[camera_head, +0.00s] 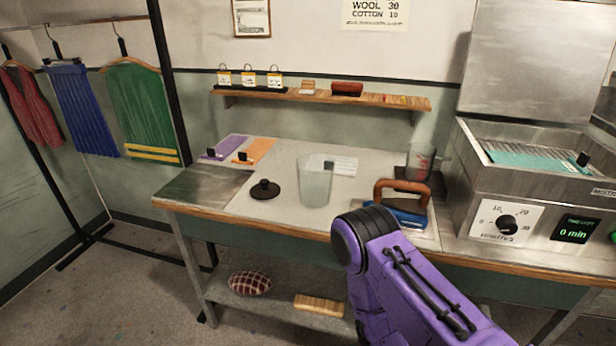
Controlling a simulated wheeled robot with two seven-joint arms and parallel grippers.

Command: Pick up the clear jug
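A small clear jug (421,158) with red markings stands on a dark square base at the back right of the table, beside the steel machine. It looks upright; its lower part is partly behind the brown handle of a blue tool. A taller, translucent, open-topped vessel (315,184) stands upright at the middle of the table; I see no handle on it. A purple link of my arm comes in from the lower right and ends in a dark joint before the table's front edge. Neither of my grippers is in view.
The blue tool with its brown handle (402,190) lies in front of the jug. A black knobbed lid (265,190) lies left of the translucent vessel. The steel machine (585,190) bounds the right side. A wall shelf (280,97) runs above. The table's front middle is clear.

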